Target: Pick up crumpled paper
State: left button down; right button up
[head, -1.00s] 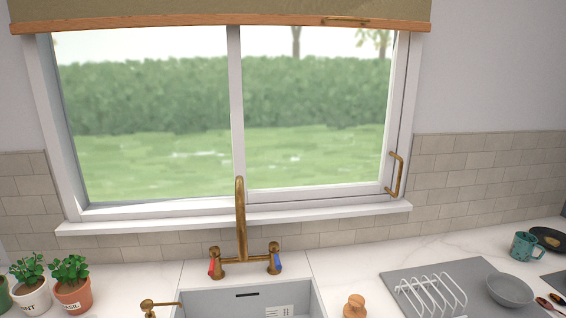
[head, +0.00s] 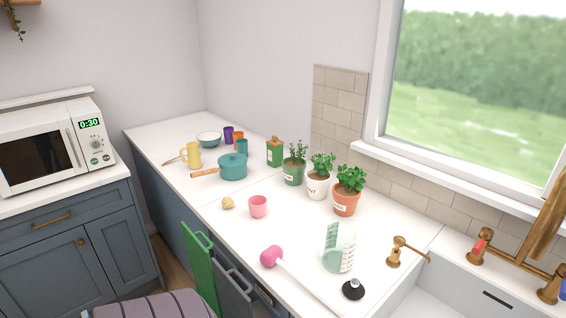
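A small beige lump (head: 228,203) lies on the white counter in the head view, just left of a pink cup (head: 258,207). It is too small to tell whether it is crumpled paper. I see no other thing that looks like crumpled paper. Neither of my grippers is in view.
A teal pot (head: 233,167) with a wooden handle stands behind the lump. Several potted herbs (head: 346,190), a measuring jug (head: 338,246) and a pink-headed tool (head: 271,257) stand or lie to the right. A microwave (head: 52,145) is left.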

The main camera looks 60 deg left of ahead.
aim_at(228, 203)
jog(key=u, duration=2.2)
jog(key=j+z, duration=0.2)
jog(key=z, duration=0.25)
jog(key=j+z, duration=0.2)
jog(key=z, duration=0.3)
jog(key=k+j+z, duration=0.1)
jog(key=z, duration=0.35)
jog(key=j, duration=0.1)
